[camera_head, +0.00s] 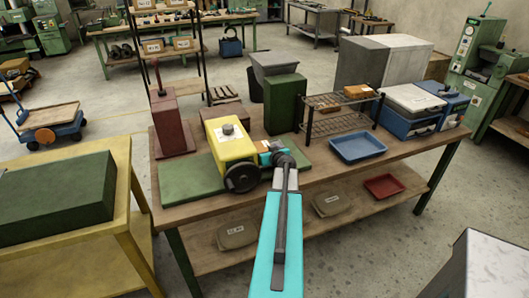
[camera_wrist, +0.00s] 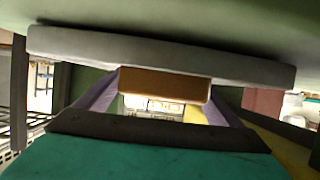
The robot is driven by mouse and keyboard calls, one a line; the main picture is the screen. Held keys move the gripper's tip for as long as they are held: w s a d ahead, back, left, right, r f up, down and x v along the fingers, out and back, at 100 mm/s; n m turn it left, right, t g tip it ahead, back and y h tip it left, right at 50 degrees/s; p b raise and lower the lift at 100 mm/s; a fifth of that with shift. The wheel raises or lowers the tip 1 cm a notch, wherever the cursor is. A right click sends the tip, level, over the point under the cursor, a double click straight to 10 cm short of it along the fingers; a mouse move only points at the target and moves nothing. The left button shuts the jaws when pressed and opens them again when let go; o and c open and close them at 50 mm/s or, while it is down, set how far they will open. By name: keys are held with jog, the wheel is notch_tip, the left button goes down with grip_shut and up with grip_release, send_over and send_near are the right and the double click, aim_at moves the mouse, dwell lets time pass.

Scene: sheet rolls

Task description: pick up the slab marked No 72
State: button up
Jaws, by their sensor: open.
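No slab label is clear enough for me to read as No 72. Two tan slab-like pieces with pale labels, a left one (camera_head: 238,234) and a right one (camera_head: 328,203), lie on the bench's lower shelf. My gripper (camera_head: 265,152) is above the bench top, just right of the yellow machine (camera_head: 231,146); its fingertips are too small to make out there. In the wrist view my gripper (camera_wrist: 163,100) is open, with a purplish finger on each side. A brown block (camera_wrist: 165,84) shows between the fingers, under a long grey bar (camera_wrist: 190,62). I cannot tell whether they touch.
The wooden bench (camera_head: 300,182) also holds a maroon box (camera_head: 176,122), a green box (camera_head: 284,103), a black wire rack (camera_head: 325,120), a blue tray (camera_head: 358,147) and blue-grey cases (camera_head: 412,105). A red tray (camera_head: 384,187) is on the lower shelf. A yellow table (camera_head: 128,170) stands left.

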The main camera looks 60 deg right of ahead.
aim_at(264, 148)
jog(key=shift+c, duration=0.2)
jog(key=c, duration=1.6)
jog(key=shift+o, duration=0.2)
jog(key=shift+r, duration=0.2)
notch_tip(264, 148, up, 18)
jog(key=b, duration=0.4)
jog(key=shift+f, duration=0.15)
